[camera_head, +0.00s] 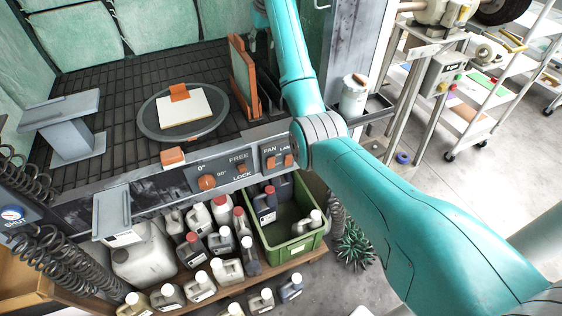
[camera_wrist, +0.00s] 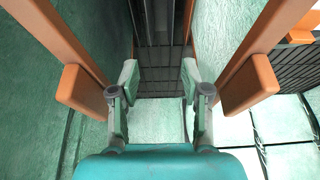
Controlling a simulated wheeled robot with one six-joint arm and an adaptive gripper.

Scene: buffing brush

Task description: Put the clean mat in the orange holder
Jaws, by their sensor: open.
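An orange holder (camera_head: 250,98) stands upright on the dark grate at the right of the booth, with a flat grey-green panel in it. Whether that panel is the clean mat I cannot tell. A white square sheet (camera_head: 186,107) with an orange piece on top lies on the round turntable (camera_head: 150,124). In the wrist view my gripper (camera_wrist: 160,80) is open with nothing between its fingers. Orange bars with pads flank it, one at left (camera_wrist: 82,88) and one at right (camera_wrist: 248,84). In the head view my gripper is mostly hidden behind my arm.
A grey stand (camera_head: 70,125) is left of the turntable. The control panel (camera_head: 235,170) runs along the booth's front edge. Several bottles and a green crate (camera_head: 290,247) are below. Pale green padded walls (camera_head: 75,38) close the back. A white can (camera_head: 354,96) sits at right.

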